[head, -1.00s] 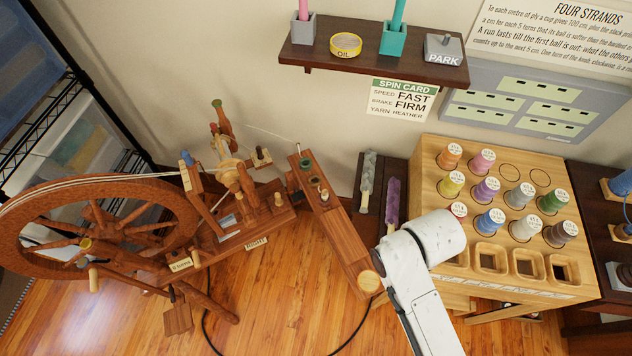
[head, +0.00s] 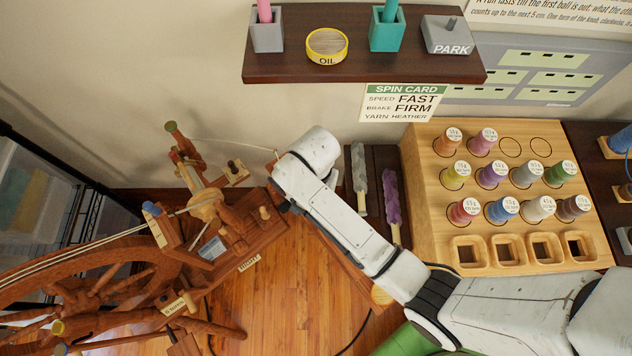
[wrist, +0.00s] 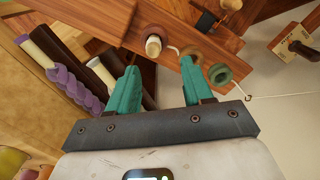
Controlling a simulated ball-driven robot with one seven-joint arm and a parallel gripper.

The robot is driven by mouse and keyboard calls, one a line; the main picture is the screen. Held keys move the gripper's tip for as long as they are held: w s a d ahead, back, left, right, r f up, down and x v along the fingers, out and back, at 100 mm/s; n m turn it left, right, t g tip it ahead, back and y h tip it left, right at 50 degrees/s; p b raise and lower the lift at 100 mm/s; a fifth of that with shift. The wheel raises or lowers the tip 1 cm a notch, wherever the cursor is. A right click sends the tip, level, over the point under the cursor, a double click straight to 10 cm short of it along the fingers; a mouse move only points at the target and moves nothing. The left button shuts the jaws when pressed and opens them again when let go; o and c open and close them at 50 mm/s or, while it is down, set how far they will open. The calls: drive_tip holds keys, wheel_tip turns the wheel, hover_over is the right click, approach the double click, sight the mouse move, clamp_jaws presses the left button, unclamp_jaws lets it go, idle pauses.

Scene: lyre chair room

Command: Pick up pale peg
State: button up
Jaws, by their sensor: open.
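The pale peg (wrist: 153,46) stands up from a wooden board (wrist: 100,18) in the wrist view, with a dark reddish ring around its base. My gripper (wrist: 158,84) has two teal fingers, spread apart and empty. The peg shows ahead of the gap between the fingertips, and I see no contact. Beside it on the board are a brownish ring (wrist: 190,52) and a green ring (wrist: 219,74). In the head view my arm covers most of the board, the peg and the gripper.
A spinning wheel (head: 110,265) stands at the left. Two fibre rolls, grey (head: 360,178) and purple (head: 391,205), lie right of my arm. A bobbin rack (head: 425,160) stands farther right. A dark shelf (head: 350,72) juts from the wall above.

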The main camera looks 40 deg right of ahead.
drive_tip(key=shift+s+f, duration=0.15)
drive_tip(key=shift+f, duration=1.05)
drive_tip(key=shift+s+f, duration=0.2)
drive_tip(key=shift+f, duration=0.95)
drive_tip(key=shift+s+f, duration=0.15)
drive_tip(key=shift+f, duration=1.05)
clamp_jaws()
